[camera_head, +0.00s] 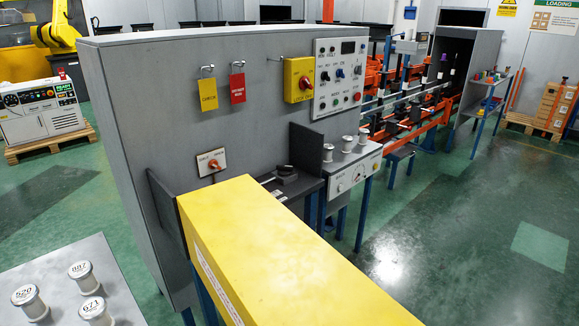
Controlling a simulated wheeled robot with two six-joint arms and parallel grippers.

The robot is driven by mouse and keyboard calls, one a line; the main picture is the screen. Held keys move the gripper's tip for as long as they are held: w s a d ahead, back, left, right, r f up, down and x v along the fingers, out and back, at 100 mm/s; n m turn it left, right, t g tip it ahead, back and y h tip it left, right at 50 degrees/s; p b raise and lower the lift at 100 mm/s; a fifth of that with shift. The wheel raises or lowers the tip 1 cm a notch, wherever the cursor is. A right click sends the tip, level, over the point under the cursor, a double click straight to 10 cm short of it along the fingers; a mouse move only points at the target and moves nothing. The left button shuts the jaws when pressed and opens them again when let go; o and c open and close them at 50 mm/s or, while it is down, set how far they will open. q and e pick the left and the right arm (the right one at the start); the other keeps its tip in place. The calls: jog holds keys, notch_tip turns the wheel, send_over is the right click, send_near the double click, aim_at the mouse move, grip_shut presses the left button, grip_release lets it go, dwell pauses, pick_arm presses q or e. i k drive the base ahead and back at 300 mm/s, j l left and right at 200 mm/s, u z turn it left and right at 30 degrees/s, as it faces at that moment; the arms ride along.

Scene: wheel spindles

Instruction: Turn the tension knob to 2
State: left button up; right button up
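I cannot tell for certain which control is the tension knob, as the labels are too small to read. A white sloped panel (354,174) at the centre right carries a small dial and knobs on its front, with several white spools on top. A small plate on the grey wall carries an orange-red knob (213,164) with two printed words above it. A tall control panel (339,77) above holds several knobs, buttons and a dark display. The knob settings are too small to read. Neither of my grippers is in view.
A long yellow-topped block (275,252) fills the foreground below the grey wall (150,100). A grey table (70,285) with numbered spools is at the lower left. Yellow (208,94) and red (237,88) tags hang on hooks. Green floor (470,220) is open at the right.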

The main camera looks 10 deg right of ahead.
aim_at(282, 170)
jog(key=k+l, duration=0.1)
jog(key=l, duration=1.4)
jog(key=k+l, duration=0.15)
jog(key=l, duration=0.6)
jog(key=i+l, duration=1.1)
jog(key=l+z, duration=0.05)
jog(key=l, duration=0.05)
